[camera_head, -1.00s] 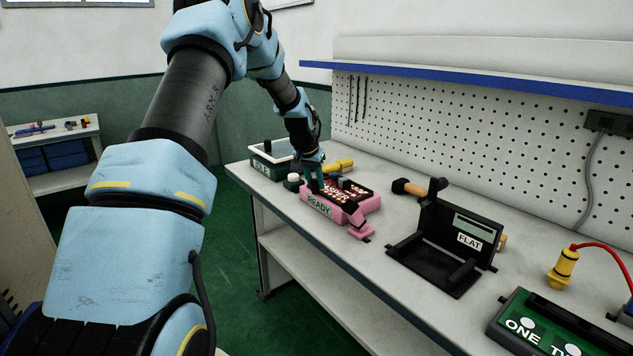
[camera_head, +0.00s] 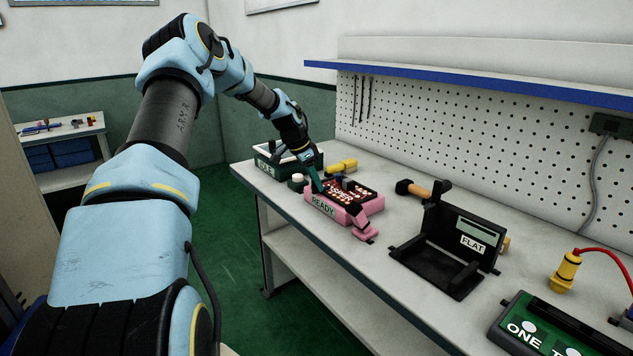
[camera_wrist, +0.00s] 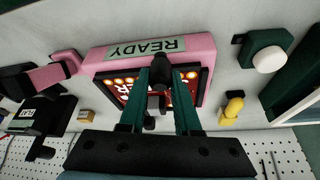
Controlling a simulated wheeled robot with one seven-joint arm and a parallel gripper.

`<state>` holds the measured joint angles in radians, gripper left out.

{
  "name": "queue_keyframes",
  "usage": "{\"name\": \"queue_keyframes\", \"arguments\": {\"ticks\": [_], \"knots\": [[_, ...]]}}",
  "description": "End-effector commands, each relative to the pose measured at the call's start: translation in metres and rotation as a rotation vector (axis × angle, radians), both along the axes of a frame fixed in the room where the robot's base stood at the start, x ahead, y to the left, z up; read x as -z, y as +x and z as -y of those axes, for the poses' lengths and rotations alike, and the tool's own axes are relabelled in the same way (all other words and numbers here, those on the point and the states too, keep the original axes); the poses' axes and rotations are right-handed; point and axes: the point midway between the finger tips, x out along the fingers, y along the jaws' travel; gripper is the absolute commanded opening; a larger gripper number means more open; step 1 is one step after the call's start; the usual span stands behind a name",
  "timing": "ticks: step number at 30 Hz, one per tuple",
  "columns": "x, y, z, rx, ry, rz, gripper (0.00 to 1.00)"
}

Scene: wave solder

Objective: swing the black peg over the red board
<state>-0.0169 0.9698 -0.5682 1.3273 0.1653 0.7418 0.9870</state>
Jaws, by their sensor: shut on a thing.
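The red board (camera_head: 346,191) with glowing pale spots lies in a black frame on a pink holder (camera_head: 358,211) marked READY. The board also shows in the wrist view (camera_wrist: 184,100). My gripper (camera_head: 316,184) is low at the board's left end in the head view, its arm tilted. In the wrist view its green fingers (camera_wrist: 161,95) reach over the board and are shut on the black peg (camera_wrist: 159,76), at the frame's edge near the READY label. The fingers hide part of the peg and board. I cannot tell how far the peg has turned.
A green IDLE tray (camera_head: 270,170), a white-topped round button (camera_head: 297,181) and yellow pieces (camera_head: 345,166) surround the holder. A black FLAT stand (camera_head: 440,262) and a mallet-like tool (camera_head: 418,190) are to the right. A pegboard (camera_head: 480,130) backs the bench.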

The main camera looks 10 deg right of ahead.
Motion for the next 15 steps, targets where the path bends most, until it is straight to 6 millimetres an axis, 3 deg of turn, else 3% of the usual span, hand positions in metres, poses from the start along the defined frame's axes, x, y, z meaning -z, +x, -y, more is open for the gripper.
{"name": "queue_keyframes", "arguments": {"ticks": [15], "knots": [[-0.0004, 0.0012, -0.0006, 0.032, 0.0, 0.002, 0.0]]}}
